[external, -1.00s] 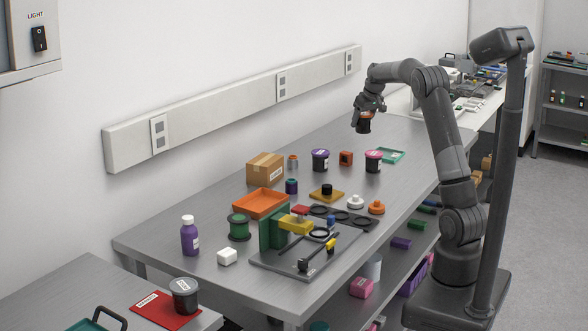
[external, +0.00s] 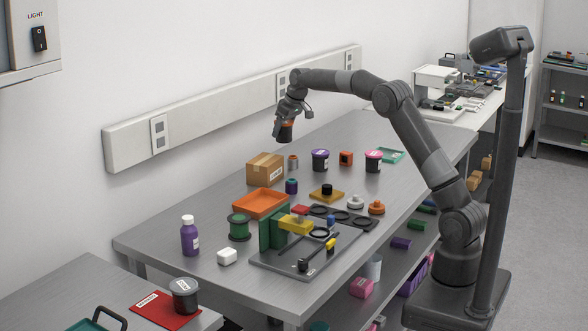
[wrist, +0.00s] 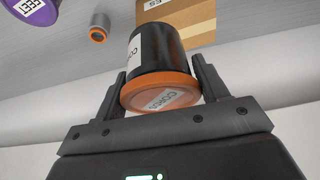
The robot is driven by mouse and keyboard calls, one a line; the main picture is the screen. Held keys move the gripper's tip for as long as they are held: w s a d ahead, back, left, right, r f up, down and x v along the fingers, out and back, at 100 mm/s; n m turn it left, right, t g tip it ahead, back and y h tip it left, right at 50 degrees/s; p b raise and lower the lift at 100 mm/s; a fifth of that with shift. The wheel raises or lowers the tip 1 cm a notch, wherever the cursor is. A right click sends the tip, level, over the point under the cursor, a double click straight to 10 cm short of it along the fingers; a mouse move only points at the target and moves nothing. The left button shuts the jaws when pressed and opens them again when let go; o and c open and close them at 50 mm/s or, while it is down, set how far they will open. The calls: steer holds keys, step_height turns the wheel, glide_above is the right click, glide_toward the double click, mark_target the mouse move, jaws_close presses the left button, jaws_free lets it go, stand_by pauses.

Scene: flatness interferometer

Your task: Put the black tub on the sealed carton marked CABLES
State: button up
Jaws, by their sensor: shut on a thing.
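My gripper (external: 286,122) is shut on a black tub (external: 285,133) with an orange lid and holds it in the air above the far side of the workbench. In the wrist view the tub (wrist: 154,52) sits between the two fingers, its orange lid towards the palm and a white label on its side. The brown carton (external: 265,168) stands on the bench below and a little left of the tub. It also shows in the wrist view (wrist: 190,22), partly hidden behind the tub, with part of its marking in sight. Its top is bare.
A small grey and orange cylinder (external: 293,163) stands right beside the carton. A purple-lidded tub (external: 320,160) and a pink-lidded tub (external: 373,161) stand farther right. An orange tray (external: 261,203) lies in front of the carton. The wall with its socket rail (external: 220,108) is behind.

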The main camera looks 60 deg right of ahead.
steer(key=w+a+f, duration=0.3)
steer(key=shift+a, duration=0.25)
steer(key=shift+w+f, duration=0.1)
steer(key=shift+f, duration=1.85)
steer(key=o, duration=1)
steer(key=shift+f, duration=0.15)
